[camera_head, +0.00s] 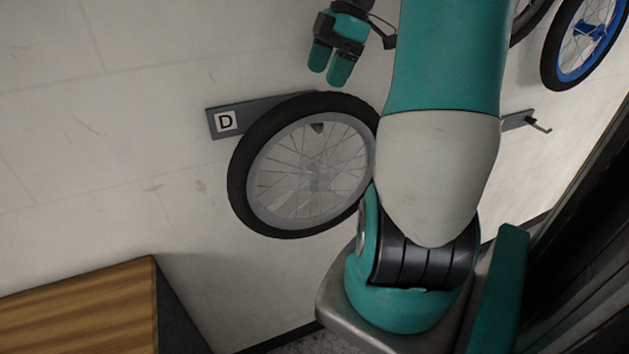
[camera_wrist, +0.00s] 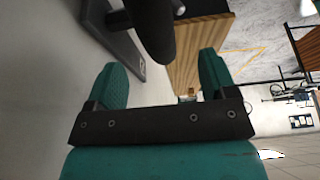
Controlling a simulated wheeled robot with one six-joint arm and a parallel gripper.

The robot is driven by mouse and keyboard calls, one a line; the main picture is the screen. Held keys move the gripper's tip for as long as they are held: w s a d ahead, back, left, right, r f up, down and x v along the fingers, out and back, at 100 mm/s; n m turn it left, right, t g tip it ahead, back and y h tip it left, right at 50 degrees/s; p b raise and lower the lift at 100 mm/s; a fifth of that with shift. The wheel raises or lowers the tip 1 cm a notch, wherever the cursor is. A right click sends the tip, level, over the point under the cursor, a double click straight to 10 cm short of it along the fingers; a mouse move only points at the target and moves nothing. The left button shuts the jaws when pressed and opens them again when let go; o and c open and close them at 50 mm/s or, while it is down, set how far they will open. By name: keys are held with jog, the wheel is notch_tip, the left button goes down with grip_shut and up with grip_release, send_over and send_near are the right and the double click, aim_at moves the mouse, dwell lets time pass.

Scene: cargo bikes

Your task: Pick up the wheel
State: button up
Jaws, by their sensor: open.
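The wheel (camera_head: 311,170) has a black tyre, a grey rim and thin spokes. In the head view it hangs on a wall rack marked D (camera_head: 226,121), its right edge partly hidden by my arm. My gripper (camera_head: 330,80) is open and empty, a little above the top of the tyre in that picture. In the wrist view the tyre (camera_wrist: 155,32) appears edge-on as a dark rounded bar, ahead of and between the two teal fingers. It looks apart from both fingers. The rack (camera_wrist: 122,42) shows just left of it.
A wood-topped box (camera_head: 80,310) stands at the lower left; its wooden side (camera_wrist: 200,42) shows in the wrist view. A blue-rimmed wheel (camera_head: 583,40) is at the upper right, and an empty-looking hook (camera_head: 535,122) is right of my arm. The wall left of the wheel is clear.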

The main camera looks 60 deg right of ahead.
aim_at(319, 92)
jog(key=shift+d+p+x, duration=0.1)
jog(key=shift+p+x, duration=0.3)
jog(key=shift+x, duration=1.25)
jog(key=shift+d+p+x, duration=0.15)
jog(key=shift+p+x, duration=0.2)
jog(key=shift+x, duration=1.35)
jog(key=shift+w, duration=0.1)
grip_shut()
